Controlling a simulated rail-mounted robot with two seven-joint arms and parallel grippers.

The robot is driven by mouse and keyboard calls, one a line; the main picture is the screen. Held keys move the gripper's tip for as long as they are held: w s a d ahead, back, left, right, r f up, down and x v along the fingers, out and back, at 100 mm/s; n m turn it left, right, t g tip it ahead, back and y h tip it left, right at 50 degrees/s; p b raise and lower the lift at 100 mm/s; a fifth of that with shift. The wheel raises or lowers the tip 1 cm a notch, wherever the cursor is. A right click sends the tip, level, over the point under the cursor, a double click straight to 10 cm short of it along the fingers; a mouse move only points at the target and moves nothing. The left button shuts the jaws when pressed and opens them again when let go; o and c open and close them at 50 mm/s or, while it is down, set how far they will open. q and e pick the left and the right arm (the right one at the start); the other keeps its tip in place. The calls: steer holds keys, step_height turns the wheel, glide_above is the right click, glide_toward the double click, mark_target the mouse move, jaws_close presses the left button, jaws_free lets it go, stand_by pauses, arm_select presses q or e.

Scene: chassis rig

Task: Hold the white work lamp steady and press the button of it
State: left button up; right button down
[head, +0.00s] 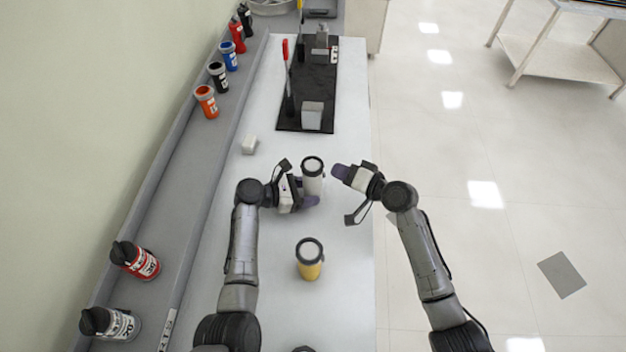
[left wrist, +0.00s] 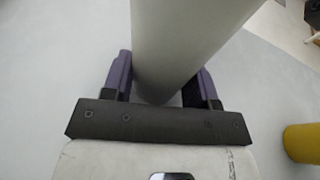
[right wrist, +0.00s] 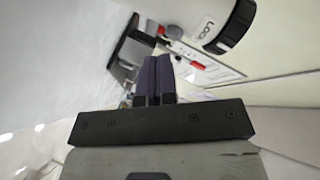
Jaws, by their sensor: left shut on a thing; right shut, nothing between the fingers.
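The white work lamp (head: 313,184) stands upright on the bench, with a dark ring around its top. My left gripper (head: 307,193) is shut around its body from the left, low down. In the left wrist view the lamp (left wrist: 183,40) is a pale cylinder between the purple fingers (left wrist: 165,88). My right gripper (head: 341,171) is shut and empty, just right of the lamp's upper part and apart from it. In the right wrist view its fingers (right wrist: 155,78) are together, with a white cylinder with black lettering and a black ring (right wrist: 238,25) beyond. I cannot make out the button.
A yellow lamp (head: 309,265) stands in front of the white one. A small white block (head: 249,145) lies behind left. A black mat (head: 290,118) with tools and a grey block (head: 312,115) is farther back. Several bottles line the left ledge (head: 190,165). The bench's right edge is close.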

steer(key=shift+a, duration=0.15)
steer(key=shift+a, duration=0.25)
steer(key=shift+s+a, duration=0.1)
steer(key=shift+a, duration=0.15)
stand_by(0.5)
steer(key=shift+d, duration=0.7)
steer(key=shift+d, duration=0.15)
steer(key=shift+w+d, duration=0.2)
steer(key=shift+d, duration=0.75)
steer(key=shift+w+d, duration=0.2)
steer(key=shift+d, duration=0.75)
steer(key=shift+w+d, duration=0.2)
steer(key=shift+d, duration=0.75)
